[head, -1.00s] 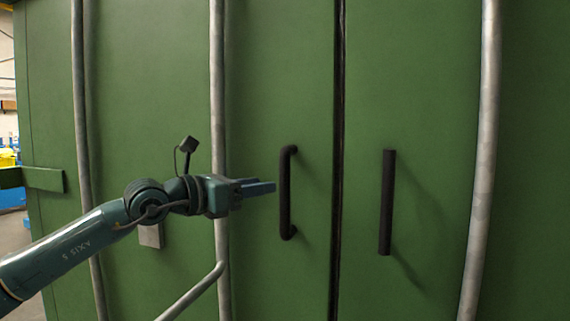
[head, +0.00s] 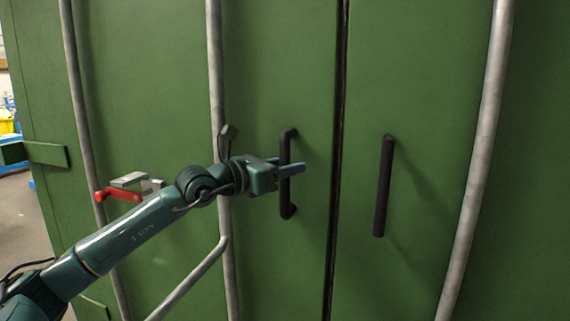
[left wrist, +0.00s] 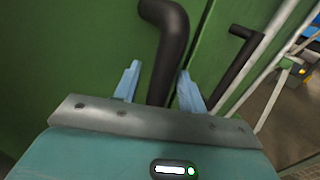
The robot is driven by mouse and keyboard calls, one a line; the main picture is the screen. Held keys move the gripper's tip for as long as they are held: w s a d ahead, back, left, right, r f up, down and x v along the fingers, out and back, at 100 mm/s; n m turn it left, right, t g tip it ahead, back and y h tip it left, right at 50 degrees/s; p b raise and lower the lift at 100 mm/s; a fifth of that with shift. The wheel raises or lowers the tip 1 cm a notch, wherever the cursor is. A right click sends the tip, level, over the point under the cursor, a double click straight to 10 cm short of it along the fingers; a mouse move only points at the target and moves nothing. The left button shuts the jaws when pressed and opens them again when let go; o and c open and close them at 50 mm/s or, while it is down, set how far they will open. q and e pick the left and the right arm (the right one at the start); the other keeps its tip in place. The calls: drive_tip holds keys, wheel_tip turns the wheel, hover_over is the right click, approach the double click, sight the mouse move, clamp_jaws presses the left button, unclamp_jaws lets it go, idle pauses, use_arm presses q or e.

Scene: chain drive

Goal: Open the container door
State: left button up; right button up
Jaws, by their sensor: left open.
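The green container door (head: 270,70) fills the head view, with a dark vertical seam between its two leaves. A black bar handle (head: 287,205) is on the left leaf, and a second black handle (head: 383,185) is on the right leaf. My left gripper (head: 290,167) is at the left handle, its blue fingers open. In the left wrist view, the left handle (left wrist: 168,50) runs between the two open fingers (left wrist: 157,88); I cannot tell if either finger touches it. The door leaves look shut. My right gripper is not in view.
Grey vertical lock rods (head: 216,80) and (head: 484,130) stand out from the door. A red lever (head: 122,195) with a grey bracket sits at the lower left. A green hinge bracket (head: 48,154) is on the left edge, with open floor beyond it.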

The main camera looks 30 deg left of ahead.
use_arm(q)
drive_tip(key=shift+c, duration=0.2)
clamp_jaws()
idle(0.4)
